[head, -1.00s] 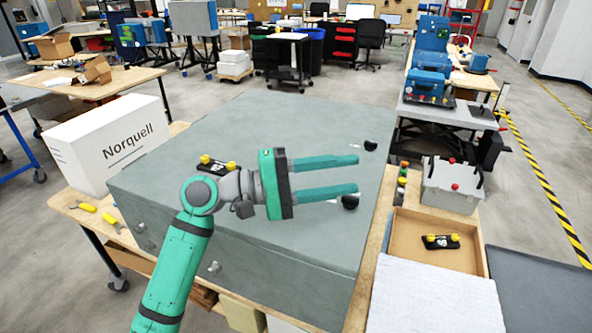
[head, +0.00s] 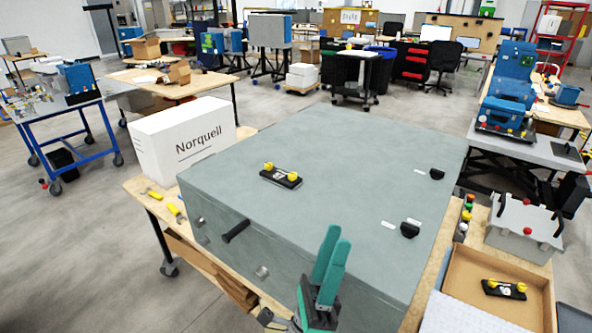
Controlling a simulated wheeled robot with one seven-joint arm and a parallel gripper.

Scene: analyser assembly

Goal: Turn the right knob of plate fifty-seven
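A black plate with two yellow knobs (head: 281,175) lies on top of the large grey cabinet (head: 330,180), left of its middle. A second black plate with two yellow knobs (head: 504,289) lies in the shallow brown tray (head: 470,259) at the lower right. It has a white marking, too small to read. No number is legible on the first plate. My gripper (head: 336,236) is at the bottom middle, in front of the cabinet's near side, its green fingers pointing up. It is clear of both plates. The fingers overlap from this angle, so their gap cannot be judged.
A white Norquell box (head: 185,140) stands left. A grey case (head: 520,232) stands right. The cabinet's top is mostly clear.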

